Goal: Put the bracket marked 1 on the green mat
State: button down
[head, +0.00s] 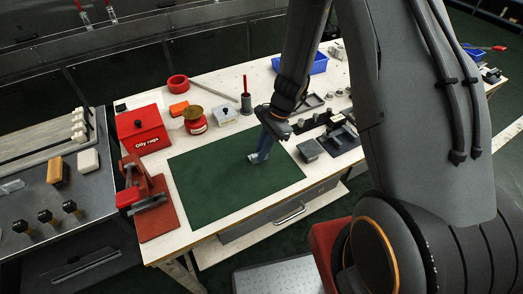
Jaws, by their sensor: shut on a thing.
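The green mat (215,185) lies flat on the pale workbench top. My gripper (264,147) points down over the right part of the mat. It is shut on a small grey-blue piece (257,158), which looks like a bracket; no mark can be read on it. The piece is at or just above the mat's surface; I cannot tell whether it touches. My fingers hide part of it. Other grey and dark metal pieces, one of them a square block (310,150), sit right of the mat, also without readable marks.
A red box marked "Oily rags" (142,130), a red vise (145,190) and a red tin (195,122) stand around the mat's left and back. A blue bin (318,63) is at the back right. Most of the mat is clear.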

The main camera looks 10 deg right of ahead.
jog(key=shift+f, duration=0.1)
jog(key=c, duration=2.2)
grip_release()
jog(key=shift+f, duration=0.1)
jog(key=o, duration=0.4)
jog(key=shift+o, duration=0.2)
jog(key=shift+w+d+r, duration=0.1)
jog(key=shift+d+r, duration=0.05)
jog(key=shift+r, duration=0.5)
jog(key=b+v, duration=0.3)
jog(key=v, duration=0.8)
jog(key=s+d+r+n+t+h, duration=0.1)
jog(key=s+r+n+h, duration=0.1)
jog(key=s+r+n, duration=0.2)
jog(key=s+d+r+n+t+h, duration=0.1)
jog(key=s+r+n, duration=0.3)
jog(key=s+n, duration=0.5)
jog(key=shift+d+n+t+h, duration=0.4)
jog(key=shift+n+h, duration=0.2)
jog(key=shift+n, duration=0.3)
